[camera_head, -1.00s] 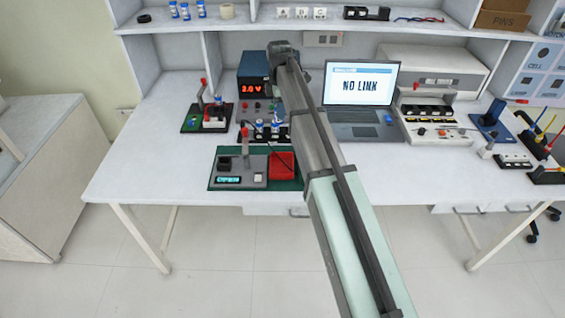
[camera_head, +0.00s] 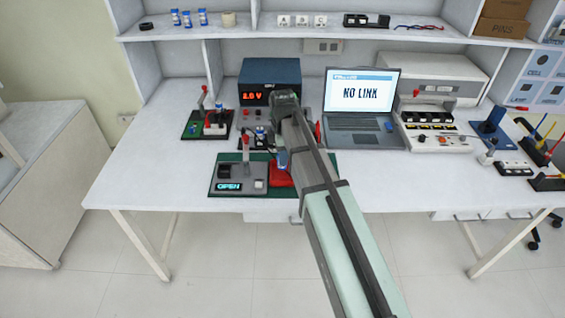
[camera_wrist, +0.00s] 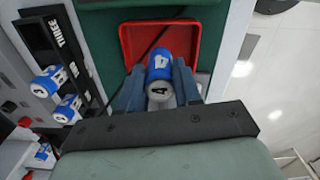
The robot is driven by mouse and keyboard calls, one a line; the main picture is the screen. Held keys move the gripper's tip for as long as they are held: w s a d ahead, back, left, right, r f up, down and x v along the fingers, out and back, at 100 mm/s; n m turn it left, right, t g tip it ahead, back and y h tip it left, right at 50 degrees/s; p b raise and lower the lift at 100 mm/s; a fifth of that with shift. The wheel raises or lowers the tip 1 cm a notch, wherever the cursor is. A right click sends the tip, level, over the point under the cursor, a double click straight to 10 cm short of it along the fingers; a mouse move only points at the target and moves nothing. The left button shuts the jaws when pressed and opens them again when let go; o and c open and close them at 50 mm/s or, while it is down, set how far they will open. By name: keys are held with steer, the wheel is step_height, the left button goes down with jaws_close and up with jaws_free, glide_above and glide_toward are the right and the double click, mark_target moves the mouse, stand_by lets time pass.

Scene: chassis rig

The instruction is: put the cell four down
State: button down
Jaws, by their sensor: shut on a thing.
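My gripper (camera_wrist: 160,92) is shut on the cell four (camera_wrist: 161,68), a blue and white cylinder with a 4 on it. In the wrist view the cell lies between the two blue-grey fingers and overlaps the red tray (camera_wrist: 126,42). I cannot tell how high the cell is above the tray floor. In the head view my gripper (camera_head: 284,158) is over the red tray (camera_head: 281,177), and my arm hides part of the tray.
A grey tester (camera_head: 240,172) reading OPEN stands left of the tray on the green mat. A black rack (camera_wrist: 58,45) marked THREE with blue and white cells is at the wrist view's left. A power supply (camera_head: 257,73) and laptop (camera_head: 359,95) stand behind. The front bench edge is near.

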steer(key=shift+f, duration=1.8)
steer(key=shift+f, duration=0.1)
steer(key=c, duration=0.8)
jaws_free()
step_height(320, 180, up, 12)
steer(key=shift+r, duration=0.1)
